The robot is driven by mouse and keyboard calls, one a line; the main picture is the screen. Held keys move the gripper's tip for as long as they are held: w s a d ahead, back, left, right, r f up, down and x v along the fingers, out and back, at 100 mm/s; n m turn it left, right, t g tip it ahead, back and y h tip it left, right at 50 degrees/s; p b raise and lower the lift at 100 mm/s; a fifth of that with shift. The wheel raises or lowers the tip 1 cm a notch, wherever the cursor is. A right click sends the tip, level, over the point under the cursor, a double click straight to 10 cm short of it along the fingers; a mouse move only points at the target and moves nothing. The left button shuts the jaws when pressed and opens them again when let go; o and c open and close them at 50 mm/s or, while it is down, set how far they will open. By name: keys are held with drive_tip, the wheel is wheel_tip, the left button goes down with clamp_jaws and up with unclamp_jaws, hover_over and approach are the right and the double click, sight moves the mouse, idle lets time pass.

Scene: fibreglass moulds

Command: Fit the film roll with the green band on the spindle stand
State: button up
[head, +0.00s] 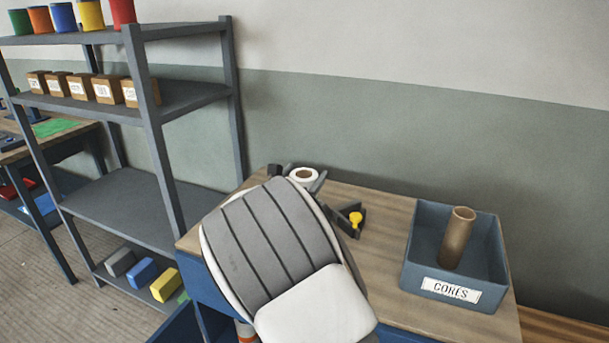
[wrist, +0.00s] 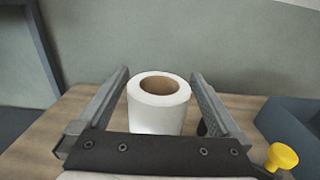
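A white film roll with a brown core (wrist: 158,108) stands upright between the fingers of my gripper (wrist: 160,76). It also shows in the head view (head: 304,176), just past my gripper, on the wooden bench. Narrow gaps show between the roll and the grey fingers, so the gripper looks open around it. A dark bar hides the roll's lower part, and no green band is visible. I cannot make out a spindle.
A blue bin labelled CORES (head: 450,287), holding a brown tube (head: 457,237), stands on the bench's right side. A grey shelf rack (head: 130,200) with coloured cans, boxes and blocks is at left. A white piece with an orange band (head: 246,332) shows below my arm. The wall is behind the bench.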

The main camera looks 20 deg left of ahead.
drive_tip(key=shift+f, duration=0.1)
drive_tip(key=s+a, duration=0.1)
drive_tip(key=s, duration=1.6)
drive_tip(key=shift+s+a, duration=0.2)
drive_tip(key=shift+s, duration=0.05)
drive_tip(key=d+r+m+g+h+p, duration=0.1)
drive_tip(key=d+r+m+g+h, duration=0.4)
drive_tip(key=d, duration=1)
drive_tip(key=d+m+g+h+p, duration=0.2)
drive_tip(key=d+m+g, duration=0.3)
drive_tip(key=d+m, duration=0.8)
drive_tip(key=s+d+r+m+y+p, duration=0.1)
drive_tip(key=s+d+r+m+y, duration=0.1)
drive_tip(key=s+m, duration=0.3)
drive_tip(key=s+d+r+m+g+y+p, duration=0.1)
drive_tip(key=s+d+m+y, duration=0.2)
drive_tip(key=s+d+m, duration=0.2)
drive_tip(key=s+d+r+m+g+y+p, duration=0.1)
drive_tip(key=s+d+r+m+y, duration=0.1)
drive_tip(key=s+m, duration=0.5)
drive_tip(key=shift+s+d+r+y, duration=0.3)
drive_tip(key=shift+s+d+y, duration=0.3)
drive_tip(key=shift+s+d, duration=0.3)
